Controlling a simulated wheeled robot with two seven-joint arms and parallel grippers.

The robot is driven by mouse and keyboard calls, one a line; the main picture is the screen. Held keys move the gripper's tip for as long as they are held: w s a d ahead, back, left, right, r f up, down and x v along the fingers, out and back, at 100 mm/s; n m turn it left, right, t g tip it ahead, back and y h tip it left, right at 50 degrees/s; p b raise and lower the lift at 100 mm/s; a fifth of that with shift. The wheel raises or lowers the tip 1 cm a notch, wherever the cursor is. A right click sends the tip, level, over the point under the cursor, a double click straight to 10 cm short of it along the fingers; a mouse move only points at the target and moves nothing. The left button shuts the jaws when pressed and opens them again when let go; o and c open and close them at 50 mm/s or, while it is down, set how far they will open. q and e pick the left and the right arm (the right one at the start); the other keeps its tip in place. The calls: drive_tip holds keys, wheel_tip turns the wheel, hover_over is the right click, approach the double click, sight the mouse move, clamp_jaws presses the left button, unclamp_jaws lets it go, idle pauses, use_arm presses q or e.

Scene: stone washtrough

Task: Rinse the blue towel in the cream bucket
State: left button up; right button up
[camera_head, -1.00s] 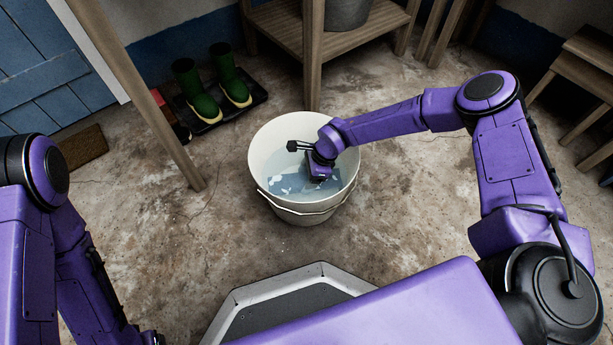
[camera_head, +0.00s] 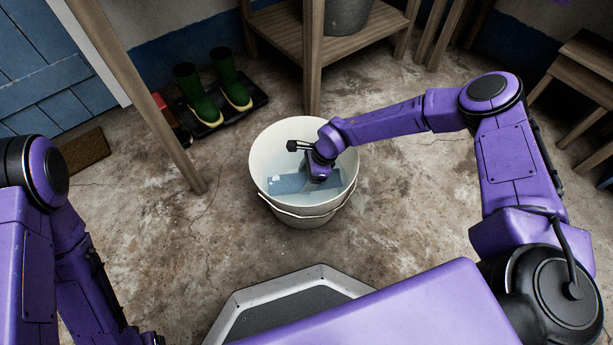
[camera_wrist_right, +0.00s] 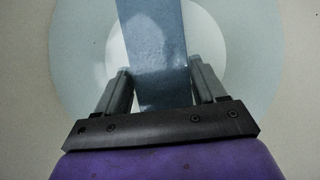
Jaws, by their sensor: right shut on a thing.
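The cream bucket (camera_head: 268,160) stands on the floor in front of me with pale water in it. My right gripper (camera_head: 319,177) reaches down inside the bucket, and its fingertips are hidden in the head view. The blue towel (camera_head: 288,184) shows as a flat blue patch in the bucket, beside the gripper. In the right wrist view, my right gripper (camera_wrist_right: 160,75) is shut on the blue towel (camera_wrist_right: 158,45), which runs as a strip between the two fingers. My left arm shows at the left, but its gripper is out of view.
Green boots (camera_head: 220,85) stand on a black tray behind the bucket, left of a wooden shelf (camera_head: 280,38) bearing a metal pail (camera_head: 347,14). A wooden post (camera_head: 150,115) rises at the left. Wooden stools (camera_head: 575,75) stand at the right. The floor around the bucket is clear.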

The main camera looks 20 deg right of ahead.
idle(0.3)
use_arm(q)
drive_tip(key=shift+f+b, duration=0.95)
drive_tip(key=shift+b, duration=0.05)
use_arm(e)
wheel_tip(320, 180, down, 2)
drive_tip(key=shift+f, duration=0.1)
use_arm(q)
drive_tip(key=shift+r, duration=0.1)
drive_tip(key=shift+r+p, duration=0.75)
drive_tip(key=shift+p, duration=0.1)
use_arm(e)
drive_tip(key=shift+r, duration=1.15)
use_arm(q)
drive_tip(key=shift+f, duration=0.1)
use_arm(e)
drive_tip(key=shift+f, duration=0.1)
use_arm(q)
drive_tip(key=shift+f+b, duration=0.9)
drive_tip(key=shift+b, duration=0.1)
use_arm(e)
drive_tip(key=shift+f, duration=1.05)
use_arm(q)
drive_tip(key=shift+r, duration=0.1)
use_arm(e)
drive_tip(key=shift+r, duration=0.1)
